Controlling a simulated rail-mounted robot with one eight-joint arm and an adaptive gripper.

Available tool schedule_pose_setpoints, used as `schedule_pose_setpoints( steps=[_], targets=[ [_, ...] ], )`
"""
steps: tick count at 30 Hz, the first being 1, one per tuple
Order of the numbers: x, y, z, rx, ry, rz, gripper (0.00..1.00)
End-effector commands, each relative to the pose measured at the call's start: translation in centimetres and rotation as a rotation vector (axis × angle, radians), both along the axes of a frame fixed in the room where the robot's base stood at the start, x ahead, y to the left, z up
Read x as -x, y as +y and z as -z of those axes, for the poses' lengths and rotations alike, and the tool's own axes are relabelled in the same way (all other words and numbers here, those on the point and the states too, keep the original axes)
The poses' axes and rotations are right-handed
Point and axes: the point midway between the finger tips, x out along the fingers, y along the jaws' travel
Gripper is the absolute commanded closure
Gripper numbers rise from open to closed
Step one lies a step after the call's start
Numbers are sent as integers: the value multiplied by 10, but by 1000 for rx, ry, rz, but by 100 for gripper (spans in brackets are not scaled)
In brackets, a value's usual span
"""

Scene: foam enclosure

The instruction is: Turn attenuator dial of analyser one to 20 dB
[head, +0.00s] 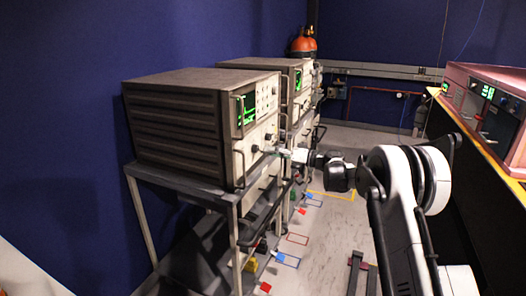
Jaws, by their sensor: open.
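A large grey-brown analyser (200,125) with a cream front panel and a green-lit screen (247,110) stands on a dark cart (185,185). A second analyser (297,80) with a green screen stands behind it; no number is readable on either. Dark knobs (256,148) show on the lower front panel of the nearer one. Which is the attenuator dial, and its setting, I cannot tell. My gripper (283,153) is in front of this lower panel, level with the knobs and open. Its fingertips are small here, and whether they touch a knob is unclear.
Pink-red instruments (487,100) stand on a yellow-edged bench (455,115) at the right. Orange cylinders (303,44) are at the back. Coloured outlines and small blocks lie near the cart's foot. The pale floor (320,225) between cart and bench is partly clear.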

Motion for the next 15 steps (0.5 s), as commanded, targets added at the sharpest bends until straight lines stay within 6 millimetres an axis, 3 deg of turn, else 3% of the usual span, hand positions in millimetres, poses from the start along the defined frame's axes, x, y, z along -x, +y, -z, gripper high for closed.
schedule_pose_setpoints(
  steps=[6,15],
  targets=[
    [14,-40,0,0,0,2,54],
    [23,-63,0,0,0,0,54]
  ],
)
